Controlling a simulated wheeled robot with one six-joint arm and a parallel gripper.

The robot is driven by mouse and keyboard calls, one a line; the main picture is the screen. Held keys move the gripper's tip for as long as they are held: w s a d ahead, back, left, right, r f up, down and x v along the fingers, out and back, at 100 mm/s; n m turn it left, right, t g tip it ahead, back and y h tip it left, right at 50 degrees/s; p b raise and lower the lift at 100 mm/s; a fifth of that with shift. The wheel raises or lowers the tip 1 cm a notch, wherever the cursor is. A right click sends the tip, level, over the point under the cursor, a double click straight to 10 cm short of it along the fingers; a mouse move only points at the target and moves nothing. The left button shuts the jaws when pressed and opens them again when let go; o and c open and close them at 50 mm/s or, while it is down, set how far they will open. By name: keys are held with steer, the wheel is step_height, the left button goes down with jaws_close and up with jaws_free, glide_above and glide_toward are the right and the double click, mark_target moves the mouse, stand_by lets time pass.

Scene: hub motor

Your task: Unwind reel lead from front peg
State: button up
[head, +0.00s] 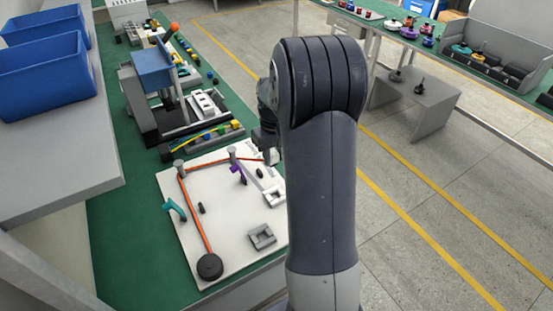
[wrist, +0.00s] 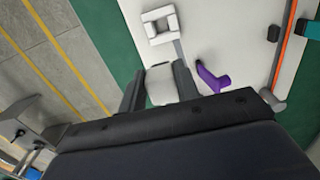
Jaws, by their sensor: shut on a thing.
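A white board (head: 215,230) lies on the green bench. The black reel (head: 209,266) sits at its near end. The orange lead (head: 195,215) runs from the reel to a grey peg (head: 179,167) at the far left corner, bends there, and passes a second grey peg (head: 233,152) towards my gripper (head: 270,155). The lead also shows at the right of the wrist view (wrist: 285,45). In the wrist view my gripper (wrist: 158,85) is shut on a pale grey piece (wrist: 160,86) over the board. My arm hides part of the board's right side.
A teal clip (head: 175,210), a purple clip (head: 240,176), a small dark post (head: 201,208) and a grey block (head: 262,236) stand on the board. A tray of coloured wires (head: 205,140) and a blue-topped machine (head: 153,70) stand behind it.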

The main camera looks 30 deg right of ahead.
steer(key=w+d+p, duration=0.3)
steer(key=w+p, duration=0.2)
steer(key=w, duration=0.7)
steer(key=shift+w, duration=0.35)
steer(key=w+p, duration=0.4)
steer(key=w, duration=0.4)
steer(key=shift+a, duration=0.35)
steer(key=w+a, duration=0.4)
steer(key=a, duration=0.1)
steer(key=shift+w+a, duration=0.1)
steer(key=shift+a, duration=0.05)
